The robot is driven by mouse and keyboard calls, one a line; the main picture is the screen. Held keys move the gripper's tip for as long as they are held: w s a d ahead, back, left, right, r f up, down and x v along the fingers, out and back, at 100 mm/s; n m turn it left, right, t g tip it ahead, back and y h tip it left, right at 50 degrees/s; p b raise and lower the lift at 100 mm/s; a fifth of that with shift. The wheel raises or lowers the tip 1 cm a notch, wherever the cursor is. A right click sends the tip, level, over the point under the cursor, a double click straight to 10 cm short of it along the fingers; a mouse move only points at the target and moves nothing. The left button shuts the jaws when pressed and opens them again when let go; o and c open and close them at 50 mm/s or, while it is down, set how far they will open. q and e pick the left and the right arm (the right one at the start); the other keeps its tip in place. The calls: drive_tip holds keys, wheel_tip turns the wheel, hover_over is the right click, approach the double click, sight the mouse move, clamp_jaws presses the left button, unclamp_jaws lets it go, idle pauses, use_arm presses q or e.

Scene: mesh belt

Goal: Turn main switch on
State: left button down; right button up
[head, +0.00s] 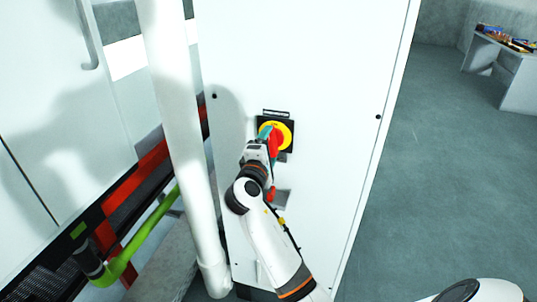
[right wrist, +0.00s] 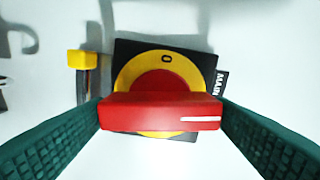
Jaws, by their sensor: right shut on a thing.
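The main switch is on the white cabinet front: a black plate with a yellow ring (head: 286,127) and a red handle (head: 276,146). My right gripper (head: 267,136) is at the switch, its arm reaching up from below. In the right wrist view, its two dark green fingers press against both ends of the red handle (right wrist: 155,112). The handle lies crosswise in that view, its white mark at the right end towards a label reading "MAIN" (right wrist: 221,83). A "0" shows on the yellow ring (right wrist: 125,78). The gripper partly hides the switch in the head view. My left gripper is not in view.
A white post (head: 180,130) stands left of the cabinet (head: 335,60). Beyond it are a green pipe (head: 150,225) and a red beam (head: 150,165). A table (head: 507,65) with objects stands far right. The floor right of the cabinet is clear.

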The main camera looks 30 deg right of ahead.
drive_tip(key=shift+f+m+b, duration=0.1)
drive_tip(key=shift+m+b, duration=0.5)
drive_tip(key=shift+m, duration=0.3)
drive_tip(key=o, duration=1)
drive_tip(key=p+v, duration=0.1)
drive_tip(key=v, duration=1.1)
drive_tip(key=shift+s, duration=0.1)
